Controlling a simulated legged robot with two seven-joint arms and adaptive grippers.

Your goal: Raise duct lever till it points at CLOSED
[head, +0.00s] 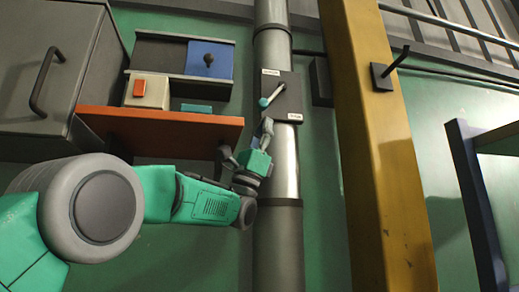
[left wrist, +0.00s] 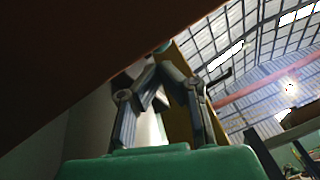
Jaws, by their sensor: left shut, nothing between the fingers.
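The duct lever (head: 272,95) sits on a dark plate (head: 290,84) fixed to the grey vertical duct (head: 285,165). Its teal knob (head: 263,102) points left and slightly down, between a small white label at the plate's top and another at its lower right; I cannot read either surely. My left gripper (head: 267,124) is shut and empty, just below the knob, with its fingers pointing up. In the left wrist view, the fingers (left wrist: 157,68) meet near a bit of teal (left wrist: 163,47) that looks like the knob; I cannot tell whether they touch. My right gripper is not in view.
An orange shelf (head: 165,128) overhangs left of my left gripper and carries a beige box with an orange switch (head: 147,90). A grey cabinet (head: 45,70) is at far left. A yellow column (head: 375,150) with a dark lever stands right of the duct.

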